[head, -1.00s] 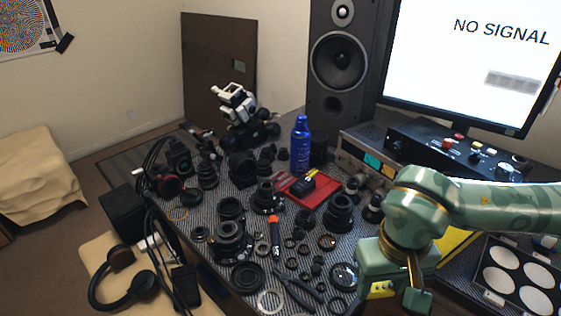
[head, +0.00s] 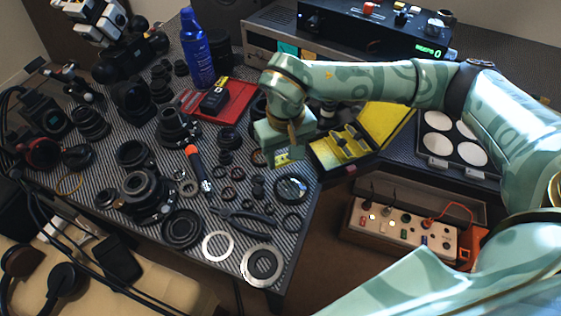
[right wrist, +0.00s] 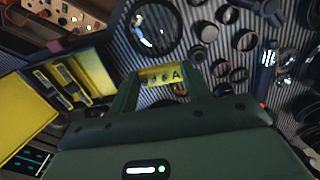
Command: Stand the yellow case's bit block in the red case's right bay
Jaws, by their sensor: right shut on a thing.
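The red case (head: 238,101) lies open on the mat at the back middle in the head view. A black block (head: 213,101) with a yellow part sits in it, and its right side looks bare red. The yellow case (head: 385,125) lies open to the right of my right gripper (head: 287,160). The right gripper is shut on the yellow bit block (right wrist: 160,76), whose face with dark holes and a letter A shows between the fingers (right wrist: 165,82) in the right wrist view. The block is held above the mat, front-right of the red case. My left gripper is not in view.
A blue spray can (head: 197,50) stands behind the red case. Lens parts and rings crowd the mat around it, with pliers (head: 250,217) and an orange-handled tool (head: 199,166) in front. A power unit (head: 290,47) stands behind my right arm.

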